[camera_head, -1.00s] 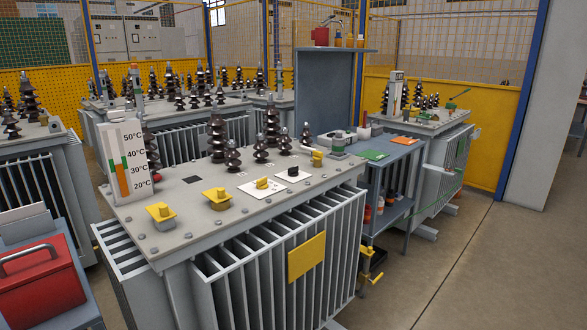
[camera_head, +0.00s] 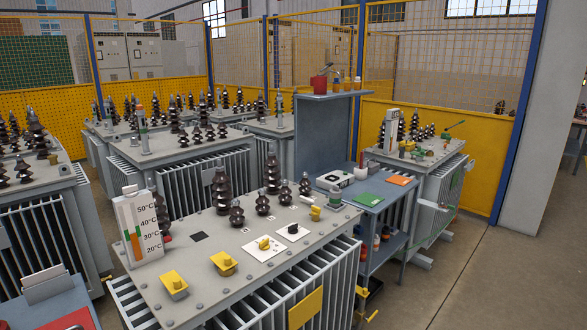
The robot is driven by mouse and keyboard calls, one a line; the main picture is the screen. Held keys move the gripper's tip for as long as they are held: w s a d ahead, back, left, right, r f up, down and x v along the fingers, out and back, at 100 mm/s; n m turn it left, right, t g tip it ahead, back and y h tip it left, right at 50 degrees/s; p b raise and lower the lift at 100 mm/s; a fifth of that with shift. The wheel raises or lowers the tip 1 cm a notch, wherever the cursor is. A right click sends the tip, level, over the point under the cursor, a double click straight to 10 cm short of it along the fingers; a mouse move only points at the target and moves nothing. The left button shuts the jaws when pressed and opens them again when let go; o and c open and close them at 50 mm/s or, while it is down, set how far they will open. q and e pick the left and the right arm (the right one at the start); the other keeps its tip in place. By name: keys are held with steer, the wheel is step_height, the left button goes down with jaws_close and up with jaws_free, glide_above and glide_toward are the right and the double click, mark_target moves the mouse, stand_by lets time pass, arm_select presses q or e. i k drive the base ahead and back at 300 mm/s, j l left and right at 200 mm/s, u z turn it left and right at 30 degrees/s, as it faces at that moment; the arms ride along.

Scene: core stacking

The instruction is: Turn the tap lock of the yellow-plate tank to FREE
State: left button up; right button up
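Neither of my grippers is in view.
A thermometer board (camera_head: 138,228) and dark ribbed insulators (camera_head: 221,190) stand on the lid. Another tank (camera_head: 435,155) stands beyond. The floor (camera_head: 480,265) at right is clear.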

mark_target(292, 229)
steer(key=i+l+u, duration=0.1)
steer(key=u, duration=0.95)
steer(key=i+l+u, duration=0.3)
steer(key=l+u, duration=0.35)
steer(key=l, duration=0.15)
steer(key=i+l+u, duration=0.1)
steer(key=l+u, duration=0.2)
steer(key=l, duration=0.15)
